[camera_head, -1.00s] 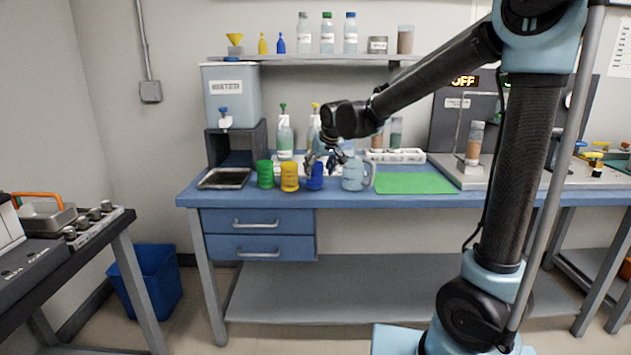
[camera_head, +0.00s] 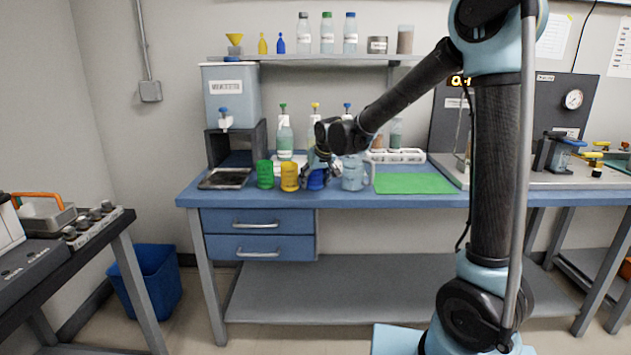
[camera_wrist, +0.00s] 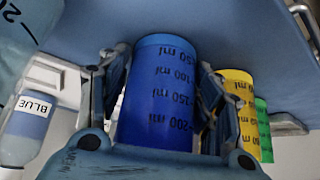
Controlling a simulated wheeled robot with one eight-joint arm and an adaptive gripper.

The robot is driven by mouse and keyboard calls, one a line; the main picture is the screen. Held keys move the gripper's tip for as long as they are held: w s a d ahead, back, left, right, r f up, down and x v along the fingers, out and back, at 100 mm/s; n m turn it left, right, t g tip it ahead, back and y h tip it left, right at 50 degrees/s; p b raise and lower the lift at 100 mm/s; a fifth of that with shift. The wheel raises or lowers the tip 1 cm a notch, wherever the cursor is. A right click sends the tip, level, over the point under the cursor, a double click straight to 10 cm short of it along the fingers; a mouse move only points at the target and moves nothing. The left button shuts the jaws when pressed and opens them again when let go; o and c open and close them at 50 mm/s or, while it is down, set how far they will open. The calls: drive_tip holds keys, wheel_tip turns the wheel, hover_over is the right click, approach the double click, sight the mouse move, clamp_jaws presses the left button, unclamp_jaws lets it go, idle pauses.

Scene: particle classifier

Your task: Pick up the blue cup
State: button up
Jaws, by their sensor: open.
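The blue cup (camera_head: 316,181) stands on the blue bench between the yellow cup (camera_head: 289,178) and a clear pitcher (camera_head: 354,173). My gripper (camera_head: 318,172) is at the blue cup and partly hides it in the head view. In the wrist view the blue cup (camera_wrist: 157,100), with dark volume marks, sits between the two fingers of my open gripper (camera_wrist: 160,95). One finger is on each side of the cup. The picture does not show clearly whether either finger touches it.
The yellow cup and green cup (camera_head: 265,174) stand in a row left of the blue cup. The pitcher is close on its right. A green mat (camera_head: 413,183) lies clear farther right. Several spray bottles (camera_head: 285,137) stand behind, below a wall shelf (camera_head: 340,57).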

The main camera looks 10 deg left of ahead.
drive_tip(key=c, duration=0.7)
drive_tip(key=shift+c, duration=0.2)
